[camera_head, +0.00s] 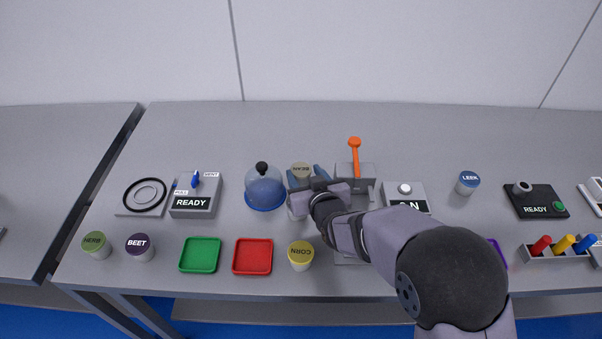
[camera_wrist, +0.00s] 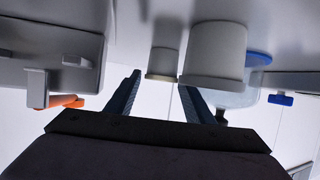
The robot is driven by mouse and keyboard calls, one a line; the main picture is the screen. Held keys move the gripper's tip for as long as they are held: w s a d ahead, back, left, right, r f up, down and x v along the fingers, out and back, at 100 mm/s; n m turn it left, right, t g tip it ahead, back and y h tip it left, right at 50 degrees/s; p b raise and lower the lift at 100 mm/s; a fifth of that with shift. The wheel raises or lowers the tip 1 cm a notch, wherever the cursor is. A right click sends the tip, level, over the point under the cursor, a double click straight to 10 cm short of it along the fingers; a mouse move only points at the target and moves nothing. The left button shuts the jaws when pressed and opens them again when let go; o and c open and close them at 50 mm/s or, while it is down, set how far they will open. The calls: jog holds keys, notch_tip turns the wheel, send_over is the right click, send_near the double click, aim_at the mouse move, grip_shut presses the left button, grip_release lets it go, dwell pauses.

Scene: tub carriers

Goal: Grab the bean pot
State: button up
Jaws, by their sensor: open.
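The bean pot (camera_head: 301,169) has a tan lid marked BEAN and stands towards the back, between a clear dome and a grey box with an orange lever. My gripper (camera_head: 306,179) is open, its blue fingers on either side of the pot's front in the head view. The wrist view is upside down. There the bean pot (camera_wrist: 164,50) shows between the two open fingers (camera_wrist: 163,88); I cannot tell if they touch it. Its lower body is partly hidden by my gripper in the head view.
A pale pot (camera_wrist: 216,52) stands close beside the fingers, mostly hidden in the head view. The clear dome (camera_head: 264,185) is left and the orange lever (camera_head: 355,158) right. The corn pot (camera_head: 300,257), red tray (camera_head: 253,243) and green tray (camera_head: 200,241) lie in front. The table's back is clear.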

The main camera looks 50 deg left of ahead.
aim_at(302, 171)
jog(key=shift+p+x, duration=0.6)
jog(key=shift+x, duration=1.5)
jog(key=shift+s, duration=0.1)
jog(key=shift+c, duration=0.6)
jog(key=c, duration=0.6)
